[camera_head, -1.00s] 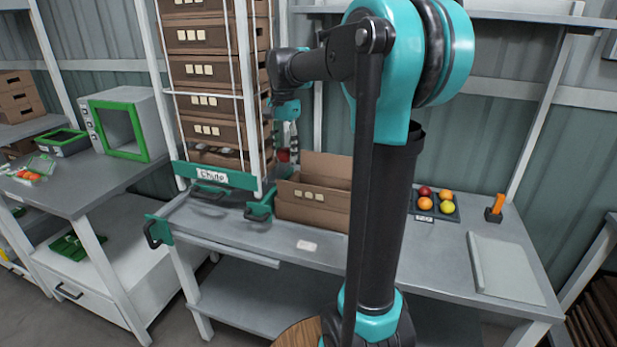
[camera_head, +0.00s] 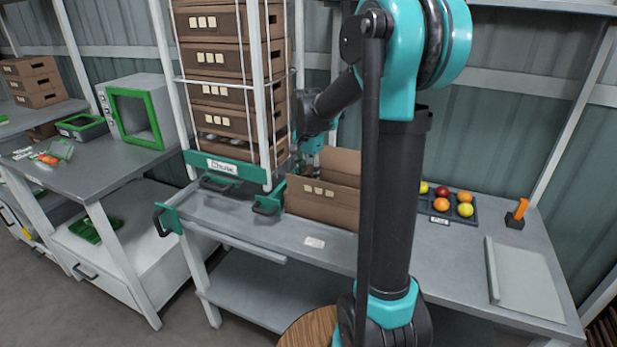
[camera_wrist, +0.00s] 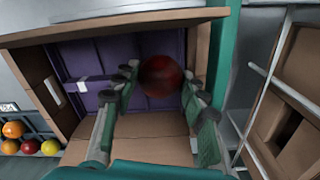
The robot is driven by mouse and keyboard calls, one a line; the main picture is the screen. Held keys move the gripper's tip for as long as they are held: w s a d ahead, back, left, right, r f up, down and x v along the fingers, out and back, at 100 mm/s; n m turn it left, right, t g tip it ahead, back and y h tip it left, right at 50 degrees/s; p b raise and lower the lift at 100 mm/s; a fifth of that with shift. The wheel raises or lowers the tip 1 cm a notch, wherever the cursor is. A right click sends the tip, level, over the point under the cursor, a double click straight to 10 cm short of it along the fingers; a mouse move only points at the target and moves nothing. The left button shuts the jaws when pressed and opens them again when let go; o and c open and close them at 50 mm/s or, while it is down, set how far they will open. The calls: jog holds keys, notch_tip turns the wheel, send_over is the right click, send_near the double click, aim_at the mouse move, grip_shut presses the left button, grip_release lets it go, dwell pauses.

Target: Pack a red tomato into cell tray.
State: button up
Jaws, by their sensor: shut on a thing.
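In the wrist view a dark red tomato (camera_wrist: 162,76) sits between the fingertips of my gripper (camera_wrist: 160,84), which is shut on it. The tomato is over an open brown carton (camera_wrist: 150,153), whose inside shows a purple cell tray (camera_wrist: 88,56) with dividing walls. I cannot tell whether the tomato touches the tray. The cells right under the tomato are hidden. In the head view my gripper (camera_head: 308,160) is at the back left of the carton (camera_head: 322,205), and the tomato is not clear there.
A dark tray (camera_head: 425,217) with red, orange and yellow tomatoes stands right of my arm. The rack marked Chute (camera_head: 222,167), stacked with cartons, stands close left of the carton. An orange-handled thing (camera_head: 516,215) and a pale board (camera_head: 520,275) are farther right. The bench front is clear.

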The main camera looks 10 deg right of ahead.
jog(key=shift+f, duration=3.45)
jog(key=o, duration=0.9)
jog(key=c, duration=0.4)
jog(key=shift+o, duration=0.2)
jog(key=shift+r, duration=3)
